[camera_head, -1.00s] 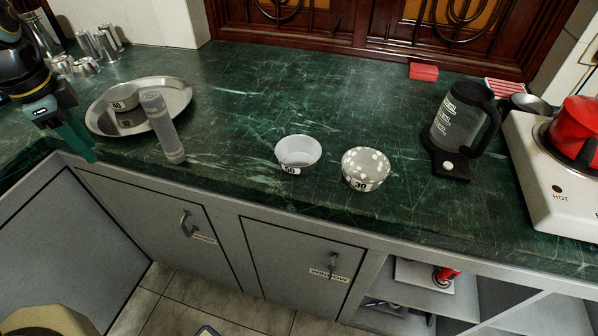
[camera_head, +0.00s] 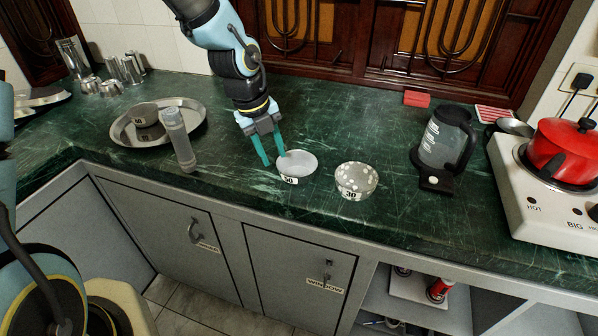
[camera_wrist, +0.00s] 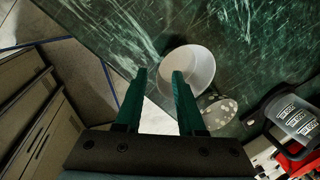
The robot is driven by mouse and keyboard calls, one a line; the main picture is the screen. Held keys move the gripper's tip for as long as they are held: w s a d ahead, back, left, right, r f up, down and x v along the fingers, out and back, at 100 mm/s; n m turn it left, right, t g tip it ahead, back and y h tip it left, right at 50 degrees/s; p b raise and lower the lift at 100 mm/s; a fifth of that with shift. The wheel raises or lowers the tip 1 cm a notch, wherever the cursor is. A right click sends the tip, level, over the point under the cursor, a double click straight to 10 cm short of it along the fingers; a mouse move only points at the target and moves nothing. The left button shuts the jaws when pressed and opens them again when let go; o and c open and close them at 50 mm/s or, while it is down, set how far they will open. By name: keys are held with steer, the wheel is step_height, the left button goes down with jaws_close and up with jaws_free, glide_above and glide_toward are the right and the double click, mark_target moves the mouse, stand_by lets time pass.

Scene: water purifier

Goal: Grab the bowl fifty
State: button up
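The bowl fifty is a plain white bowl (camera_head: 298,163) with a "50" label, upright on the green counter. My gripper (camera_head: 273,159) is open, pointing down at the bowl's left rim. In the wrist view, the bowl (camera_wrist: 198,62) lies ahead, and the right finger of my gripper (camera_wrist: 158,75) overlaps its near left part. The left finger is outside the bowl, over the counter edge. I cannot tell whether a finger touches the rim. Nothing is held.
A dotted bowl (camera_head: 356,178) labelled 30 stands close on the right. A grey cylinder (camera_head: 179,140) and a round tray (camera_head: 196,122) with a bowl (camera_head: 144,114) are to the left. A kettle (camera_head: 440,140) and a stove (camera_head: 520,190) with a red pot (camera_head: 565,150) are farther right.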

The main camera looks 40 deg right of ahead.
mark_target(278, 167)
steer(key=shift+s+p+x, duration=0.15)
steer(key=shift+p+x, duration=0.2)
steer(key=shift+x, duration=0.95)
steer(key=shift+s+p+x, duration=0.1)
steer(key=shift+p+x, duration=0.2)
steer(key=shift+x, duration=1)
steer(key=shift+a, duration=0.1)
jaws_close()
